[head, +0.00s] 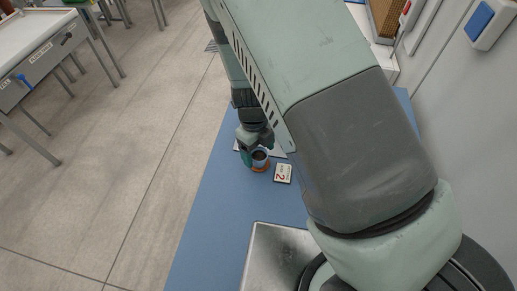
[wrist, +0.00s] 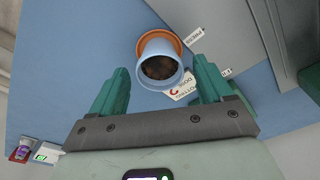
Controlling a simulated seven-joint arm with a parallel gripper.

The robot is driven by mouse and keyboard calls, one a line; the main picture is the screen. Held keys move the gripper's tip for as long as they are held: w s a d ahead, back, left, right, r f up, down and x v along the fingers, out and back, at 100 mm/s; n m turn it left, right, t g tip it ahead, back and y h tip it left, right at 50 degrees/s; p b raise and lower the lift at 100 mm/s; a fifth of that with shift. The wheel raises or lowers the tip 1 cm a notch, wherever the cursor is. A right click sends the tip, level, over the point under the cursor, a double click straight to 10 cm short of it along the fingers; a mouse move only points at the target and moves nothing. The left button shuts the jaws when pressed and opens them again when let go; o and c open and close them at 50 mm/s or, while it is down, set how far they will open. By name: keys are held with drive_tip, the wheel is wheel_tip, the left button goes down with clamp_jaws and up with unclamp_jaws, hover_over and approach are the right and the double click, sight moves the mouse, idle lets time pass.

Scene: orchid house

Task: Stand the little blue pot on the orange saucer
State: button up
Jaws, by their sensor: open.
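The little blue pot (wrist: 149,84), with dark soil inside, appears to stand on the orange saucer (wrist: 169,36) in the wrist view. The saucer's rim shows beyond the pot; the pot's base is hidden. In the head view the small pot (head: 261,153) sits over the saucer (head: 261,169) on the blue bench. My gripper (wrist: 160,67) is open, one green finger on each side of the pot, with visible gaps to both. In the head view my gripper (head: 251,154) is right at the pot, and partly hides it.
A white card marked with a red 2 (head: 283,173) lies right of the saucer on the blue bench (head: 215,210). A metal tray (head: 265,255) lies nearer. White labels show beside the saucer in the wrist view. The bench's left edge drops to the floor.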

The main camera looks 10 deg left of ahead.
wheel_tip(320, 180, up, 12)
drive_tip(key=a, duration=0.1)
drive_tip(key=shift+w+r, duration=0.15)
drive_tip(key=shift+w, duration=0.25)
drive_tip(key=s+d+r+n+t+y, duration=0.1)
drive_tip(key=s+d+r+n, duration=0.1)
drive_tip(key=d+r+n, duration=0.5)
drive_tip(key=s+d+r+n+t+y, duration=0.15)
drive_tip(key=r+n, duration=0.25)
drive_tip(key=r, duration=0.5)
drive_tip(key=s+d+r+n+t+y, duration=0.1)
drive_tip(key=s+d+r+n, duration=0.2)
drive_tip(key=d+r+n, duration=0.4)
drive_tip(key=s+d+r+n+t+h, duration=0.2)
drive_tip(key=s+d+r+n+t, duration=0.1)
drive_tip(key=s+n, duration=0.4)
drive_tip(key=shift+s+d+r, duration=0.8)
drive_tip(key=shift+d+r, duration=0.1)
drive_tip(key=shift+r, duration=0.15)
